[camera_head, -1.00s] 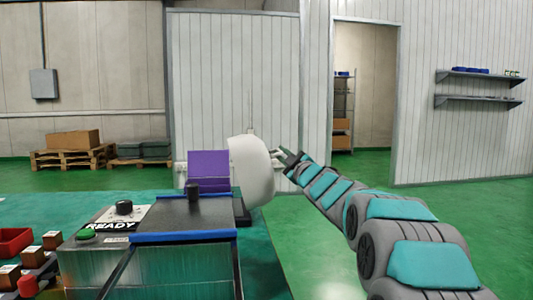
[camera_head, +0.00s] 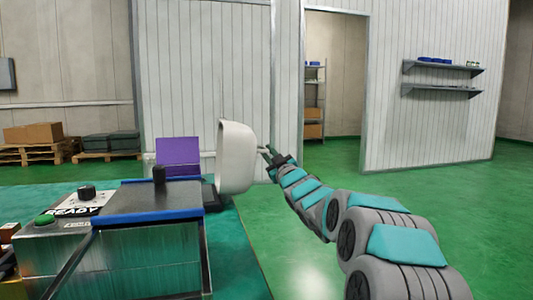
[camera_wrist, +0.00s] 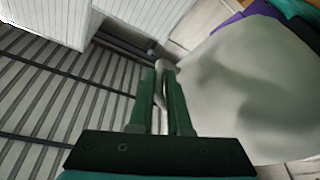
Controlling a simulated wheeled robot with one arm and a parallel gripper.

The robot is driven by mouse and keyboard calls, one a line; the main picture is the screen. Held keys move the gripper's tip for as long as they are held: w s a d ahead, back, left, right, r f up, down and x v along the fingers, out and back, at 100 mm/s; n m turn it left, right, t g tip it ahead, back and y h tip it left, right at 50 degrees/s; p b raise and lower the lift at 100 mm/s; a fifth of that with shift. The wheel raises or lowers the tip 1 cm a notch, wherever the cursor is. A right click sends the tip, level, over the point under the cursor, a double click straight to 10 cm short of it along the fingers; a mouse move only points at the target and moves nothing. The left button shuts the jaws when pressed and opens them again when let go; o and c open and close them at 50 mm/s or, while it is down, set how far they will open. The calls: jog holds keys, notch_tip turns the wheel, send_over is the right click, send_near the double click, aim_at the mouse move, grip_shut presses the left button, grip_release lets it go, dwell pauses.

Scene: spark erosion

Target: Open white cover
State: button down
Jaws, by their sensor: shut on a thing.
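The white cover (camera_head: 238,158) is a rounded shell standing on edge at the right side of the bench, swung out beside a purple panel (camera_head: 178,151). Its rim faces left and its bulging side faces my arm. My gripper (camera_head: 267,154) is at the cover's right side. In the wrist view, the cover (camera_wrist: 250,90) fills the right side, and my gripper (camera_wrist: 161,78) is shut on a thin pale handle (camera_wrist: 161,70) at its edge. The fingers hide part of the handle.
A control box with a green button (camera_head: 45,219) is at left. Green floor (camera_head: 310,230) is free to the right.

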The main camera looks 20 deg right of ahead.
jog(key=shift+r, duration=0.1)
jog(key=c, duration=0.9)
grip_release()
jog(key=shift+s+d+f, duration=0.15)
jog(key=shift+s+f, duration=0.15)
jog(key=shift+s, duration=0.15)
jog(key=shift+b+v, duration=0.4)
jog(key=shift+v, duration=3.05)
jog(key=shift+r, duration=0.1)
